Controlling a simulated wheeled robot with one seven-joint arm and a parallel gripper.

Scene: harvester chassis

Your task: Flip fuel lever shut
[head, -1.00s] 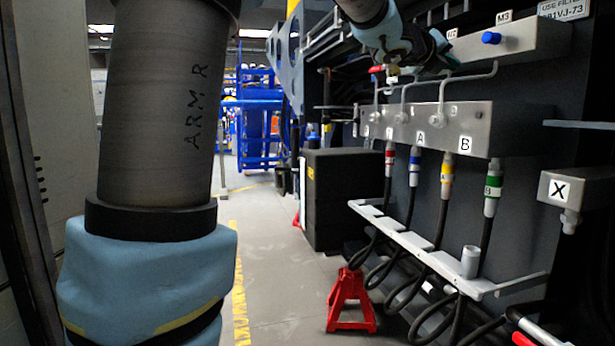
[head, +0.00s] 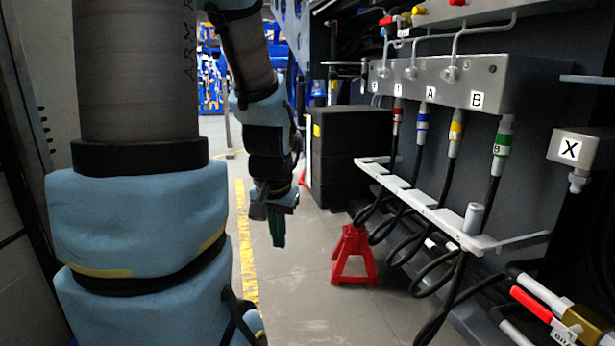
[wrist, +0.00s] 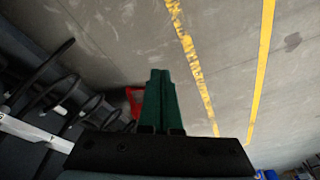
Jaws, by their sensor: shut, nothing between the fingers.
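A lever with a red grip (head: 532,303) shows at the bottom right of the head view, cut off by the frame edge. It is the likely fuel lever, though its label is mostly out of frame. It lies roughly along the white pipe (head: 543,293) that runs into a brass valve body (head: 588,325). My gripper (head: 278,238) has green fingers and hangs pointing down over the floor, well left of the lever. In the wrist view my gripper (wrist: 161,75) has its fingers together with nothing between them. The lever does not show in the wrist view.
A red jack stand (head: 353,256) stands on the floor right of my gripper. Looped black hoses hang below a grey shelf (head: 425,212) and labelled manifold (head: 500,80). A black box (head: 350,145) stands behind. The aisle floor with yellow line (head: 245,240) is clear.

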